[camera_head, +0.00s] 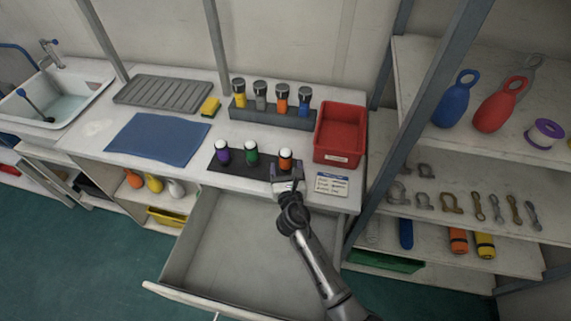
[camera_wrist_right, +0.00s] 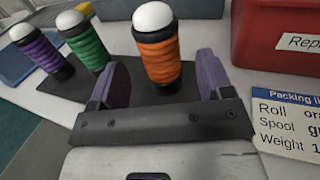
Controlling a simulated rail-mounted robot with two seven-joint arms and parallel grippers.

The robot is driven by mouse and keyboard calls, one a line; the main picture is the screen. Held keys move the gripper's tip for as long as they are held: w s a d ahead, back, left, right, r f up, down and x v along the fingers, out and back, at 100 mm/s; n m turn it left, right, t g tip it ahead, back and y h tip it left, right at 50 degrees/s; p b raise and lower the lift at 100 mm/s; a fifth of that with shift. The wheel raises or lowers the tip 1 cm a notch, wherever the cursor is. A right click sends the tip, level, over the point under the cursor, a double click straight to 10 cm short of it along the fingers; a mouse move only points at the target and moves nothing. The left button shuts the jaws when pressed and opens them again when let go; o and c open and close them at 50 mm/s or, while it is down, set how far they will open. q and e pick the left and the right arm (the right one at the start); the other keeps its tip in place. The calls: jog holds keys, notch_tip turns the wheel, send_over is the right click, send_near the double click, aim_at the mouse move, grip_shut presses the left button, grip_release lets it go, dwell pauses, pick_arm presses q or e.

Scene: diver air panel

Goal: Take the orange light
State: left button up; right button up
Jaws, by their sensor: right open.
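The orange light (camera_head: 285,161), with a white dome and ribbed orange body, stands upright at the right end of a dark mat (camera_head: 236,166) on the counter. It also shows large in the right wrist view (camera_wrist_right: 158,52). A green light (camera_head: 251,154) and a purple light (camera_head: 222,153) stand to its left on the mat. My right gripper (camera_head: 287,173) is open at the near side of the orange light. In the wrist view its purple fingers (camera_wrist_right: 163,76) lie to the left and right of the orange light's lower body; I cannot tell whether either touches. My left gripper is not in view.
Behind is a grey rack (camera_head: 271,114) with several coloured cylinders. A red bin (camera_head: 341,134) and a label card (camera_head: 332,184) lie to the right. An open, empty-looking drawer (camera_head: 240,248) is below my right arm. A shelf unit (camera_head: 470,170) stands at right.

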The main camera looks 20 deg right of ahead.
aim_at(286, 166)
jog(key=b+x, duration=0.2)
jog(key=x, duration=0.1)
jog(key=shift+w+d+f, duration=0.1)
jog(key=shift+w, duration=0.3)
jog(key=shift+w+d+b, duration=0.2)
jog(key=shift+w+b, duration=0.1)
jog(key=shift+w, duration=0.35)
jog(key=shift+c, duration=0.5)
jog(key=c, duration=1)
jog(key=shift+r, duration=0.25)
